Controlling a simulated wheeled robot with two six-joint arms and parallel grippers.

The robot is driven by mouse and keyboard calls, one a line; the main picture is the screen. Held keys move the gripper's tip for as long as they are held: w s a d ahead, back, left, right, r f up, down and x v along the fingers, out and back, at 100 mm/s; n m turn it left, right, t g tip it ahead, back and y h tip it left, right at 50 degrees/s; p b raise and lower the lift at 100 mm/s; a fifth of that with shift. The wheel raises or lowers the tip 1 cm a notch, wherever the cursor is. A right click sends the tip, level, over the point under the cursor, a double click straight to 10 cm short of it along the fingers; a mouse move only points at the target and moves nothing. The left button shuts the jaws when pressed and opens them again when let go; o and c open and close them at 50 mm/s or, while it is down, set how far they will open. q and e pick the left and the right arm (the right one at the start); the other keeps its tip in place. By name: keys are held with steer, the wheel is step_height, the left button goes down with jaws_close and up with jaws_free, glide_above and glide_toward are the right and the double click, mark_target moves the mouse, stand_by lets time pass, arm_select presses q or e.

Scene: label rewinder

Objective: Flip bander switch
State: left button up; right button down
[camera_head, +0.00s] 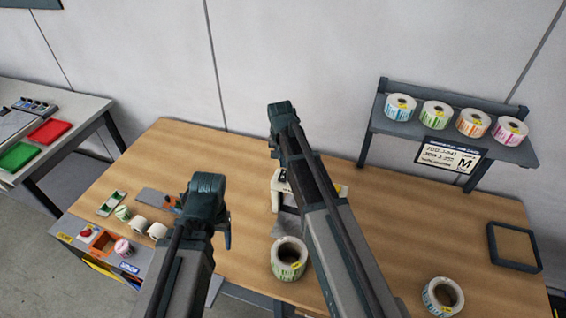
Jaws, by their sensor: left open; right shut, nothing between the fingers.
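A pale machine (279,184) with dark lettering, which may be the bander, stands on the wooden table (400,215). My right arm covers most of it, and I cannot make out a switch on it. My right gripper (282,112) is shut and empty, above and beyond the machine in the picture. My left gripper (207,190) is open and empty, over the table to the left of the machine. Neither gripper visibly touches anything.
Label rolls stand on the table at the front (289,258) and right (442,295). A shelf (455,142) holds several rolls. A dark square tray (514,246) lies right. The table's right-centre is clear.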

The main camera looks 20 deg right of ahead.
mark_target(283, 176)
steer(key=shift+w+d+f+b, duration=0.1)
steer(key=shift+w+f+b, duration=0.05)
steer(key=shift+f+b, duration=1.25)
steer(key=shift+f+p, duration=0.25)
steer(key=shift+p, duration=0.05)
steer(key=shift+w+f, duration=0.1)
steer(key=shift+f, duration=0.15)
steer(key=shift+r, duration=0.1)
steer(key=shift+s, duration=0.35)
steer(key=shift+s+a, duration=0.45)
steer(key=shift+s, duration=0.05)
